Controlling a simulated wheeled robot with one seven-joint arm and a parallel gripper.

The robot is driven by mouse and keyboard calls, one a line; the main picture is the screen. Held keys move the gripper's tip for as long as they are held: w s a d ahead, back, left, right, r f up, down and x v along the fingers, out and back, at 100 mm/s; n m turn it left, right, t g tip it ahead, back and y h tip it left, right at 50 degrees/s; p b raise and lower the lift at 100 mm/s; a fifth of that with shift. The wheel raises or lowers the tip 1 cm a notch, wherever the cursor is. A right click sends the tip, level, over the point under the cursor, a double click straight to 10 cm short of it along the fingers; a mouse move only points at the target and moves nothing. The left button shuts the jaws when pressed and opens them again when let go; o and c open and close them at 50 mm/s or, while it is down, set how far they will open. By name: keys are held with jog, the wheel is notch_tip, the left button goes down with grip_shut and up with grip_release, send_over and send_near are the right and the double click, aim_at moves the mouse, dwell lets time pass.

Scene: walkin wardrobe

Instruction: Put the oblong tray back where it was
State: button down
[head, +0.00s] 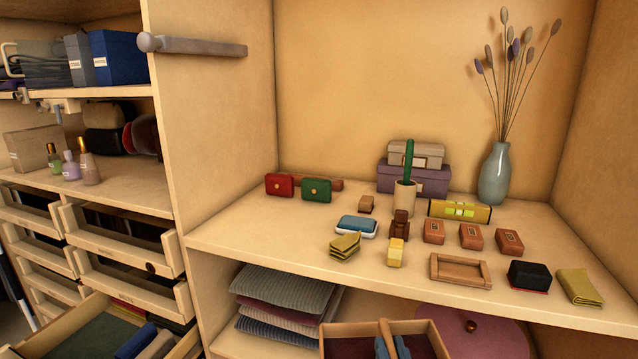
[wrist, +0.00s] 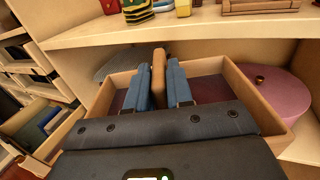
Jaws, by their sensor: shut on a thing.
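A wooden oblong tray (head: 384,325) with a dark red inside shows at the bottom of the head view, in front of the lower shelf. In the wrist view the same tray (wrist: 275,120) spreads out around my gripper. My gripper (wrist: 159,80) has its two blue fingers shut on an upright tan wooden piece (wrist: 159,62) in the middle of the tray. The piece looks like a divider or handle of the tray; its foot is hidden. In the head view my gripper (head: 385,341) stands inside the tray's outline. The tray's near side is hidden or cut off.
The upper shelf (head: 300,245) holds a small wooden tray (head: 461,270), purses, a vase (head: 494,175), boxes and several small items. Below are folded textiles (head: 285,290) and a round pink box (head: 485,335) close beside the tray. Open drawers (head: 120,340) stand left.

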jog(key=s+d+f, duration=0.3)
jog(key=d+f, duration=0.2)
jog(key=f, duration=0.4)
jog(key=s+d+f, duration=0.4)
jog(key=d+f, duration=0.1)
jog(key=f, duration=0.5)
jog(key=shift+s+d+f+h, duration=0.15)
jog(key=shift+f+h, duration=0.1)
jog(key=shift+h, duration=0.05)
